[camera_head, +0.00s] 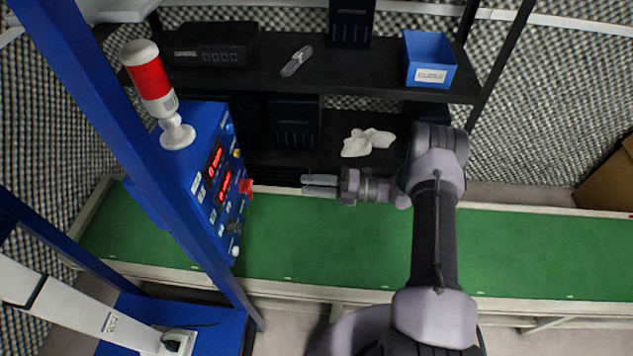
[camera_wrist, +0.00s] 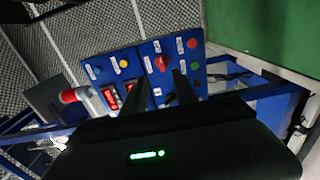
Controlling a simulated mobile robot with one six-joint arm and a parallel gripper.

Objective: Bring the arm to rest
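My gripper (camera_head: 304,185) is at the end of my arm, stretched to the left above the green bench. Its two fingers point at the blue control box (camera_head: 192,160). In the wrist view the fingers of my gripper (camera_wrist: 161,76) stand apart with nothing between them, so it is open and empty. The box's panel (camera_wrist: 199,50) lies ahead of the fingers. A red rotary knob (camera_wrist: 161,63) shows between and just beyond the fingertips. In the head view the red knob (camera_head: 246,187) is left of the fingertips, with a gap between.
The green bench (camera_head: 330,240) is clear under my arm. Behind it a black shelf (camera_head: 370,70) holds a blue bin (camera_head: 430,58); a white cloth (camera_head: 367,142) lies lower. A red-and-white signal light (camera_head: 150,75) tops the box. A blue frame post (camera_head: 120,130) stands in front.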

